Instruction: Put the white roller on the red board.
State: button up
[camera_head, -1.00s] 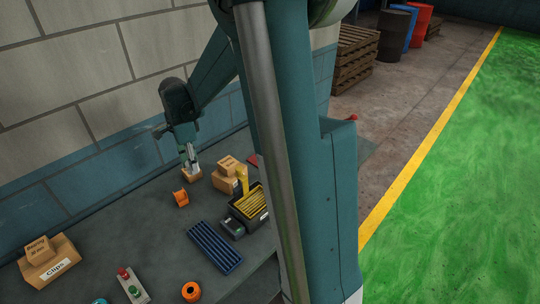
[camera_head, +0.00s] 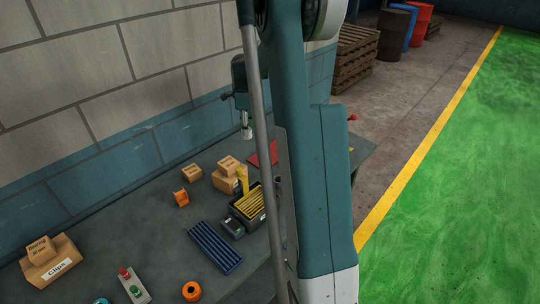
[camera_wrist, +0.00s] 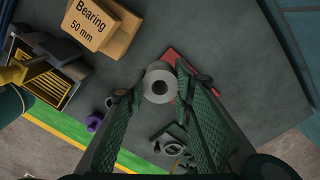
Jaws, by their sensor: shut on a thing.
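The white roller (camera_wrist: 160,73) is held between the two fingers of my gripper (camera_wrist: 153,82) in the wrist view, its dark bore facing the camera. In the head view my gripper (camera_head: 246,124) is shut on the roller (camera_head: 247,133), which shows as a small pale shape raised above the bench, partly hidden by my arm. The red board (camera_head: 264,154) lies flat on the bench, below and slightly right of the roller in that view. In the wrist view the red board (camera_wrist: 171,56) shows behind the roller and is partly covered by the roller and a finger.
A small cardboard box (camera_head: 192,173) and a stacked pair of boxes (camera_head: 226,180) stand left of the board. A black bin with yellow slats (camera_head: 247,203), a blue rack (camera_head: 214,247) and an orange part (camera_head: 181,198) are nearer. Grey bench surface (camera_wrist: 225,50) beyond the board is clear.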

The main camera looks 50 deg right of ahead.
jog(key=s+d+m, duration=0.2)
jog(key=s+d, duration=0.1)
jog(key=d, duration=0.9)
send_over(270, 154)
jog(key=shift+f, duration=2.9)
jog(key=shift+f, duration=3.1)
jog(key=shift+f, duration=0.1)
jog(key=shift+f, duration=1.8)
jog(key=shift+f, duration=0.15)
